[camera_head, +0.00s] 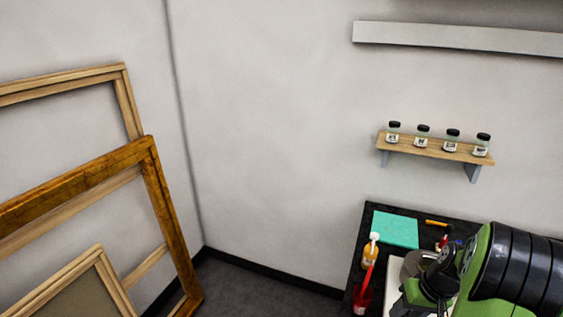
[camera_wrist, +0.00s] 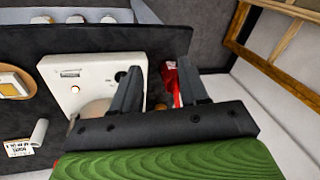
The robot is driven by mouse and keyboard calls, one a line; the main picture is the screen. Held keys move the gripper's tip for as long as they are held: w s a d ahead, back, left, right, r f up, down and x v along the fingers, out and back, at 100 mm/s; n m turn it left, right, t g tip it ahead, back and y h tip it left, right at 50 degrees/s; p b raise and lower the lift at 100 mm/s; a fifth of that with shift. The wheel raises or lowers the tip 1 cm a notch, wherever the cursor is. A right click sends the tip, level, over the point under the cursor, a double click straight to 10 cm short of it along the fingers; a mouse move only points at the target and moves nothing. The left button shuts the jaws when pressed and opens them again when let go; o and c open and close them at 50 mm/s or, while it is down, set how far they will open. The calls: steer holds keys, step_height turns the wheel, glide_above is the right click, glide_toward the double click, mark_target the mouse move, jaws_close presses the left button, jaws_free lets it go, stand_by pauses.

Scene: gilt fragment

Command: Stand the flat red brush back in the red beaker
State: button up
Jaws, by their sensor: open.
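The red beaker (camera_head: 362,299) stands near the left edge of the dark tabletop in the head view. A thin red strip (camera_head: 367,274), which looks like the flat red brush, rises at a slant above it. I cannot tell whether it is inside the beaker or behind it. In the wrist view a red object (camera_wrist: 169,75), likely the beaker, shows just left of the right finger, with more red beside that finger. My gripper (camera_wrist: 158,66) is open, with nothing visibly held between its fingers. In the head view my arm hides part of the tabletop.
A teal mat (camera_head: 396,229), an orange bottle with a white top (camera_head: 370,250) and an orange tool (camera_head: 436,223) are on the tabletop (camera_head: 377,210). A wall shelf (camera_head: 435,148) holds several jars. Wooden frames (camera_head: 160,200) lean at left.

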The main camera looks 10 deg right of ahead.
steer(key=s+a+r+n+t+h, duration=0.1)
steer(key=s+a+r+n+h, duration=0.15)
steer(key=a+r, duration=1.2)
steer(key=s+a+r+n+t+b, duration=0.1)
steer(key=s+a+t, duration=0.1)
steer(key=s+a, duration=0.7)
steer(key=shift+s+r, duration=0.15)
steer(key=shift+s, duration=1.05)
